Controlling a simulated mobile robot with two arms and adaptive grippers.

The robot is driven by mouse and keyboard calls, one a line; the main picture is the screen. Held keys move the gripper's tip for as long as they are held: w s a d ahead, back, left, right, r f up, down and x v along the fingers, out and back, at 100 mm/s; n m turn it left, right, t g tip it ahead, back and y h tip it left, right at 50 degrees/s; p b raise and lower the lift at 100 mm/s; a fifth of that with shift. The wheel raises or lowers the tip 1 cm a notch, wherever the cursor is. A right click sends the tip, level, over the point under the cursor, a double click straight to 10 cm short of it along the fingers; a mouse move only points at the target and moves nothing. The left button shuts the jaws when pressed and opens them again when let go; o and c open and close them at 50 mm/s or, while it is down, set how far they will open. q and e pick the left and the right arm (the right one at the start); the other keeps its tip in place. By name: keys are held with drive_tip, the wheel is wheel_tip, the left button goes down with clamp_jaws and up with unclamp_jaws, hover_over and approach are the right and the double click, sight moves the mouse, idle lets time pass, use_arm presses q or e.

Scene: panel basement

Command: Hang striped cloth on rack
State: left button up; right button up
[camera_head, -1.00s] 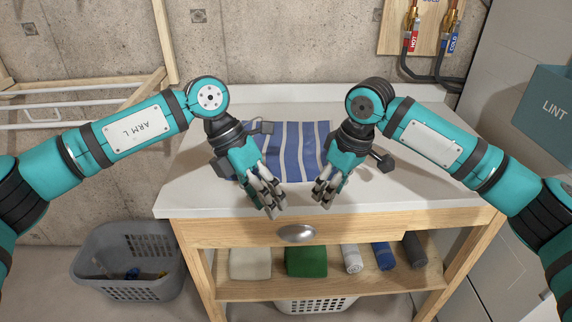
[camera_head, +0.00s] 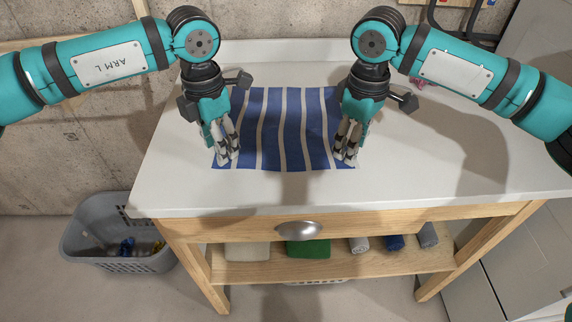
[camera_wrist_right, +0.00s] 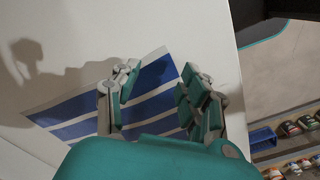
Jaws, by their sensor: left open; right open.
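The striped cloth (camera_head: 285,125), blue and white, lies flat on the white table top. In the right wrist view the cloth (camera_wrist_right: 152,85) shows beneath and between the fingers. My left gripper (camera_head: 229,160) is open and empty over the cloth's front left corner. My right gripper (camera_head: 345,158) is open over the front right corner; its fingers (camera_wrist_right: 152,95) stand apart in the wrist view. I cannot tell whether the fingertips touch the cloth. Part of a wooden rack (camera_head: 30,45) shows at the upper left, mostly out of view or behind my left arm.
The white table top (camera_head: 440,180) is clear to the right and in front. A drawer with a metal handle (camera_head: 299,229) sits below it. Rolled and folded cloths lie on the lower shelf (camera_head: 330,268). A grey basket (camera_head: 110,245) stands on the floor at left.

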use_arm(q)
wheel_tip(320, 180, down, 2)
drive_tip(key=shift+w+f, duration=0.1)
use_arm(e)
wheel_tip(320, 180, down, 2)
drive_tip(key=shift+w+f, duration=0.1)
use_arm(q)
drive_tip(key=shift+f, duration=0.25)
use_arm(e)
drive_tip(key=shift+f, duration=0.2)
use_arm(q)
drive_tip(key=shift+f, duration=0.2)
use_arm(e)
drive_tip(key=shift+f, duration=0.2)
use_arm(q)
drive_tip(key=shift+r, duration=0.1)
drive_tip(key=shift+c, duration=0.9)
use_arm(e)
drive_tip(key=shift+r, duration=0.1)
drive_tip(key=shift+c, duration=0.9)
use_arm(q)
clamp_jaws()
use_arm(e)
clamp_jaws()
drive_tip(key=shift+f, duration=0.2)
drive_tip(key=shift+d+r, duration=0.1)
